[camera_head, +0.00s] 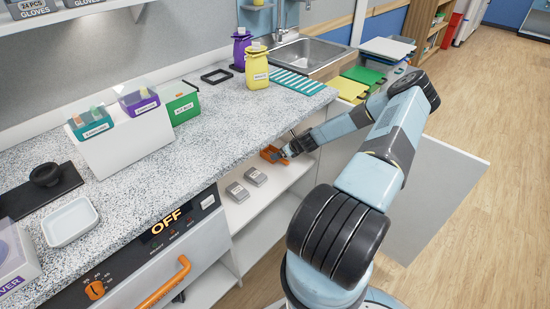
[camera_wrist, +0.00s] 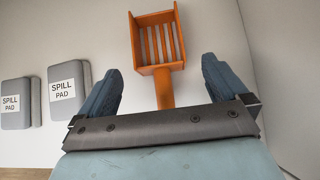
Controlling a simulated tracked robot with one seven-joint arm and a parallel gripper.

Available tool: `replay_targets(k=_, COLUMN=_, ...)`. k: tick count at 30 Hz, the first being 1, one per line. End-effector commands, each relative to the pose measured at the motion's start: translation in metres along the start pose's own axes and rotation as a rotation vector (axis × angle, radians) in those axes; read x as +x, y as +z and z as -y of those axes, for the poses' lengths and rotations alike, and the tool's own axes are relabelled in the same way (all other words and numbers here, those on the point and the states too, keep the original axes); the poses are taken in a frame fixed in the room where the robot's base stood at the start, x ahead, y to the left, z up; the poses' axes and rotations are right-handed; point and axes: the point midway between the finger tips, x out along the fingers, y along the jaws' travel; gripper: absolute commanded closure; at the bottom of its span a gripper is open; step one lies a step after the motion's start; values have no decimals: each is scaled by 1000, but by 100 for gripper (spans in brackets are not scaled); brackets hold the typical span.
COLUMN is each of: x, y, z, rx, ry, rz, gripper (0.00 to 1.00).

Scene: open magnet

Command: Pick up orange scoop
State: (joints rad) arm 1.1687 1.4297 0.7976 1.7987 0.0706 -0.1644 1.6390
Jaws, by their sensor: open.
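The orange scoop (camera_wrist: 158,42) has a slotted, box-like head and a short handle (camera_wrist: 164,88). In the wrist view its head lies beyond my fingertips, and its handle runs back between my two fingers. My gripper (camera_wrist: 158,80) is open, with one finger on each side of the handle and a visible gap to both. The lower end of the handle is hidden behind my gripper's dark bar. In the head view the scoop (camera_head: 272,154) is a small orange shape on the shelf under the counter, beside my gripper (camera_head: 283,153).
Two grey spill pads (camera_head: 237,191) (camera_head: 256,176) lie on the same white shelf, left of the scoop. The counter edge (camera_head: 250,150) overhangs the shelf. An open white cabinet door (camera_head: 440,200) stands to the right of my arm. A cabinet wall rises close to the right finger.

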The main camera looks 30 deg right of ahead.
Motion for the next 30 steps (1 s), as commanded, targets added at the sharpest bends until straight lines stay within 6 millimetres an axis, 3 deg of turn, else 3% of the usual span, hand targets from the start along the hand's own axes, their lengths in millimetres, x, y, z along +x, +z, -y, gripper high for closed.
replay_targets(k=10, x=26, y=0, z=0, rx=-1, ry=0, rz=0, gripper=0)
replay_targets(k=19, x=64, y=-1, z=-1, rx=0, ry=0, rz=0, gripper=0)
replay_targets(k=30, x=71, y=-1, z=0, rx=-1, ry=-1, rz=0, gripper=2)
